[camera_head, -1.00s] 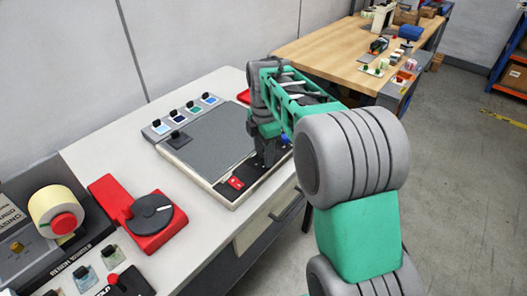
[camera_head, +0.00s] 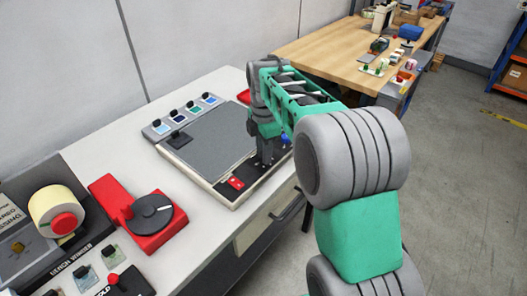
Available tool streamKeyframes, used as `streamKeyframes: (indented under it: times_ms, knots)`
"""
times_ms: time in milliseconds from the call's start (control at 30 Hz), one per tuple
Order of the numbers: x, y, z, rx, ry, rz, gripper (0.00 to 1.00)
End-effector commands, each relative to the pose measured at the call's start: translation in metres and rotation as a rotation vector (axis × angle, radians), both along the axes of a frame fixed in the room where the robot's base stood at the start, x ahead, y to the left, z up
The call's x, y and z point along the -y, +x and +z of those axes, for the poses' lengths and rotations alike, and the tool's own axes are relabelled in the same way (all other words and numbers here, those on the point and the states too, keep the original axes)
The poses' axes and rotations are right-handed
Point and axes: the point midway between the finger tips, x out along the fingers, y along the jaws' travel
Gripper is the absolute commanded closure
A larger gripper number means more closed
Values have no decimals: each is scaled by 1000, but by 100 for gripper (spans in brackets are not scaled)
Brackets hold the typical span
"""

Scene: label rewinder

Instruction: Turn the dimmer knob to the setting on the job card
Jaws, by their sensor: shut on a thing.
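My gripper (camera_head: 264,158) points down at the front edge of the light-table-like panel (camera_head: 214,146), to the right of its red switch (camera_head: 236,183). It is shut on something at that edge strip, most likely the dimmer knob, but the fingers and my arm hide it. A small blue part (camera_head: 285,139) shows just right of the gripper. I cannot make out a job card or any setting marks in this view.
A row of small colored tiles with black knobs (camera_head: 185,115) lies behind the panel. A red device with a dark round dial (camera_head: 150,213) and a label winder (camera_head: 58,211) stand to the left. A wooden bench (camera_head: 330,48) is at the back right.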

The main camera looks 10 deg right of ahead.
Motion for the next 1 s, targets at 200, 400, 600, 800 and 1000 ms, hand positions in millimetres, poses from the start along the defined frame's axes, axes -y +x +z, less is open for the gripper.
streamKeyframes:
  times_ms: [200,400,600,800,1000]
  knots:
    - [0,0,1,0,0,-66,100]
    - [0,0,1,0,0,-197,100]
    - [0,-1,1,-1,0,-377,100]
    - [0,-1,1,-2,-1,-568,100]
    - [0,-1,1,-1,0,-758,100]
